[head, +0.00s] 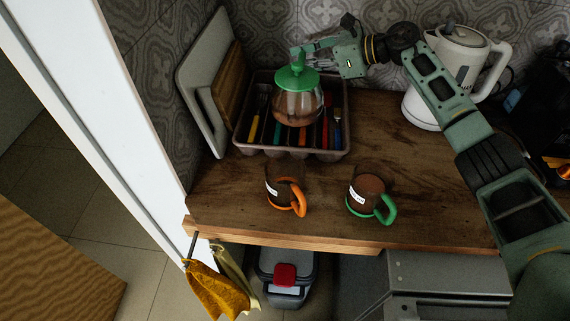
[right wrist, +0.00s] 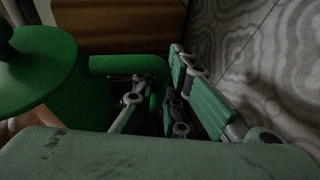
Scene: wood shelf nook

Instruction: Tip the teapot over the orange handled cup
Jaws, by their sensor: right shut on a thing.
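The teapot (head: 297,104) has a clear body with brown liquid and a green lid, and is held upright above the cutlery tray. My right gripper (head: 318,50) is shut on its green handle; the lid (right wrist: 40,70) and handle (right wrist: 125,66) show large in the right wrist view. The orange handled cup (head: 283,181) stands upright on the counter, below the teapot in the head view, with a white label. A similar cup with a green handle (head: 386,208) stands to its right. The teapot is apart from both cups. My left gripper is not in view.
The cutlery tray (head: 246,148) with several coloured utensils sits at the back left. Cutting boards (head: 207,97) lean at the left wall. A white kettle (head: 452,70) stands at the back right, beside my right arm. The wooden counter (head: 330,222) is clear around the cups.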

